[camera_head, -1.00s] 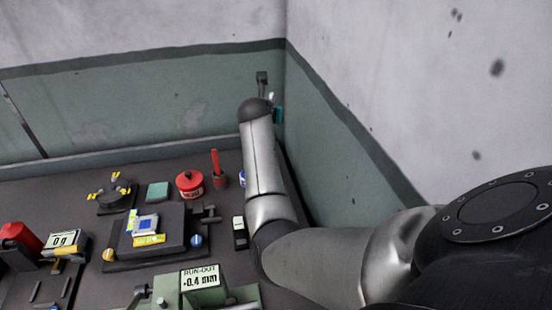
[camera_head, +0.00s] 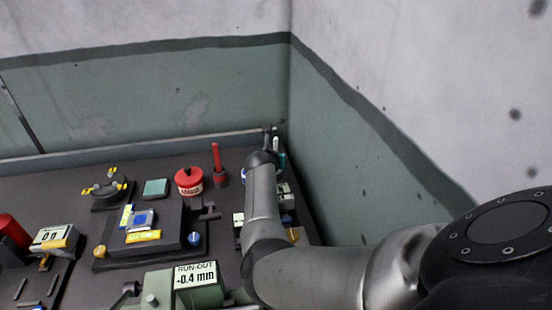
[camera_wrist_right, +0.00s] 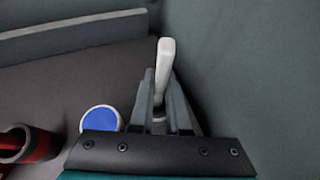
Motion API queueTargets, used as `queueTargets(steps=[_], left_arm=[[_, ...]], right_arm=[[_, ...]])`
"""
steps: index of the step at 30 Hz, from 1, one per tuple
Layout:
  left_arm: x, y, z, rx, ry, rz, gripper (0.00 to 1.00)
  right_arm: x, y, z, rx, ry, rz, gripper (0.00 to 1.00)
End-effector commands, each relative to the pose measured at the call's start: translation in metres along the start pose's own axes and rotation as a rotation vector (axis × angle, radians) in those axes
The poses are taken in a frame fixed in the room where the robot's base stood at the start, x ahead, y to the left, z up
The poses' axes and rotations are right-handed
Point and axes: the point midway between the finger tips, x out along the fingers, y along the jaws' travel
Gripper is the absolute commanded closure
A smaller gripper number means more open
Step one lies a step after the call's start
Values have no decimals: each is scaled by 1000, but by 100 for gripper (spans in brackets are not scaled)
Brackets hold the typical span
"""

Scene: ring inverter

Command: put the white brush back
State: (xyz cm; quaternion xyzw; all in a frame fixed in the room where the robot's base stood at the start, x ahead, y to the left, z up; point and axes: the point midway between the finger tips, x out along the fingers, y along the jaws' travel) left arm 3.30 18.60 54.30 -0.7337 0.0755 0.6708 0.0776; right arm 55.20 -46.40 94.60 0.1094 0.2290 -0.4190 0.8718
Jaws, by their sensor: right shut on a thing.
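The white brush (camera_wrist_right: 166,58) is held in my right gripper (camera_wrist_right: 160,88), its pale handle standing up between the two fingers in the wrist view. In the head view my right gripper (camera_head: 273,136) is low in the back right corner, above the table, close to the green wall. The brush's lower end is hidden by the fingers and gripper body, so I cannot tell whether it touches anything. My left gripper is out of view.
A red cup (camera_wrist_right: 28,148) and a round blue-topped container (camera_wrist_right: 100,119) stand left of the gripper. In the head view a red-handled brush (camera_head: 216,157) stands in a cup beside a red can (camera_head: 188,181). The low back ledge (camera_head: 120,158) and right wall (camera_head: 350,175) bound the corner.

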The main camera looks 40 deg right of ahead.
Motion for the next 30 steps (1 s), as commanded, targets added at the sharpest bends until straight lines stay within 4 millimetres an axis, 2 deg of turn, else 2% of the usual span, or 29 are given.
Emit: queueTargets(steps=[9, 10, 18, 26, 30], left_arm=[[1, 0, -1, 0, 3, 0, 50], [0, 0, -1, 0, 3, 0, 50], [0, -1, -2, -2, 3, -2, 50], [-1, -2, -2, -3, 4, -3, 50], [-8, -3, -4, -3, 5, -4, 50]], right_arm=[[1, 0, -1, -1, -1, 0, 100], [1, 0, -1, 1, -1, 0, 84], [1, 0, -1, 1, -1, 0, 56], [0, 0, 1, 2, -1, 0, 56], [-4, 0, 6, -1, -1, 0, 56]])
